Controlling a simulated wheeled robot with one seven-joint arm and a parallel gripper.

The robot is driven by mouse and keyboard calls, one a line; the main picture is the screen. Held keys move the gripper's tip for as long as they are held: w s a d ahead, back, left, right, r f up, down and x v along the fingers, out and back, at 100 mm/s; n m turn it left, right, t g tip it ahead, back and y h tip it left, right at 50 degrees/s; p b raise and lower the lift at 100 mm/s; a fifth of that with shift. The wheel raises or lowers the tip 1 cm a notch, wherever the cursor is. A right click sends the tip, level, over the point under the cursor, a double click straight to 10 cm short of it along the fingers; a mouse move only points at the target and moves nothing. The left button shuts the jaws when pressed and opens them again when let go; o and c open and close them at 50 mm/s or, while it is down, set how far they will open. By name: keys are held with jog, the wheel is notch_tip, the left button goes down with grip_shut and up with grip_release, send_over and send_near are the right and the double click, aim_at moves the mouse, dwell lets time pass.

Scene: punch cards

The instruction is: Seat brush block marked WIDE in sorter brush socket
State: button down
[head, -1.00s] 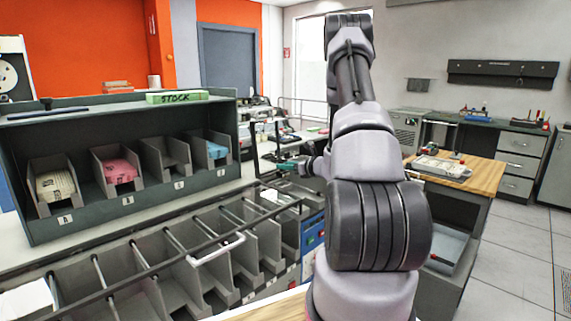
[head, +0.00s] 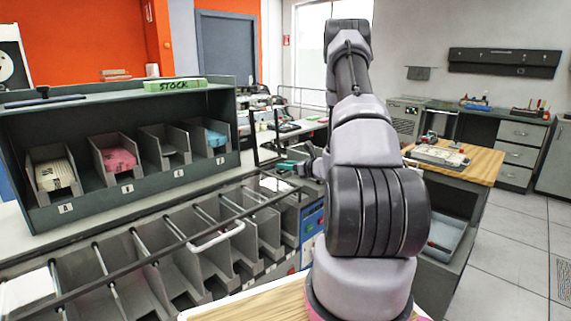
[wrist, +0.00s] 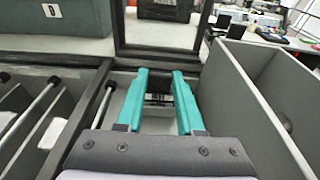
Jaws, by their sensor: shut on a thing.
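My gripper (head: 287,165) reaches over the far right end of the sorter (head: 190,245), beside an upright dark frame. In the wrist view its two teal fingers (wrist: 158,88) are shut on a small dark block (wrist: 157,79), mostly hidden between the fingertips. I cannot read any WIDE marking on it. The block is over the sorter's end, in front of the dark frame (wrist: 160,50). I cannot make out the brush socket.
A dark rack with a green STOCK sign (head: 175,85) and card bins stands behind the sorter. Rods and grey pocket walls (wrist: 250,95) flank my gripper. A wood-topped bench (head: 480,163) stands to the right. The floor at far right is clear.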

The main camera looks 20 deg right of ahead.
jog(key=shift+f, duration=0.1)
dwell(0.3)
jog(key=shift+c, duration=2.3)
grip_release()
jog(key=v, duration=1.1)
